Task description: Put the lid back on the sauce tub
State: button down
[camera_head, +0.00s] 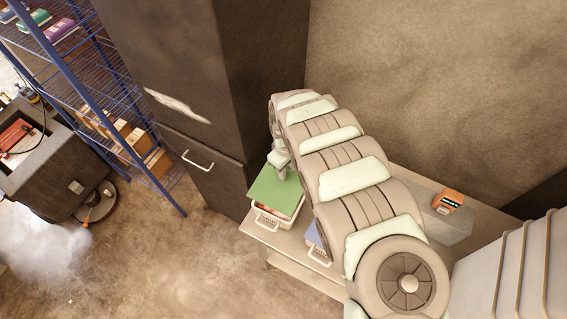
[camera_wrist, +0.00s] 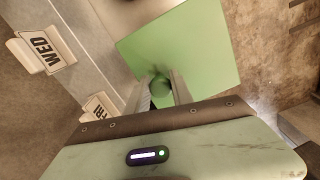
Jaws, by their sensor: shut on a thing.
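The lid is a green square plate with a round knob (camera_wrist: 160,86). In the head view the lid (camera_head: 275,190) is over a white tub (camera_head: 273,222) with a handle, at the left end of the bench. My gripper (camera_wrist: 160,91) is shut on the knob, a finger on each side; in the head view my gripper (camera_head: 281,160) is at the lid's far edge. I cannot tell whether the lid rests on the tub or hangs just above it. The tub is hidden under the lid in the wrist view.
A second container with blue contents (camera_head: 316,243) is partly hidden behind my arm. A grey block with an orange device (camera_head: 449,202) stands at the bench's right. A dark cabinet (camera_head: 200,75) rises behind.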

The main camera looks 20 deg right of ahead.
aim_at(287, 180)
jog(key=shift+f+b, duration=2.5)
jog(key=shift+f, duration=0.55)
jog(key=shift+s+p, duration=0.15)
jog(key=shift+p, duration=0.35)
jog(key=shift+f, duration=0.2)
dwell(0.5)
jog(key=c, duration=0.6)
grip_release()
jog(key=shift+o, duration=0.2)
jog(key=shift+r+p, duration=3.35)
jog(key=shift+r, duration=0.2)
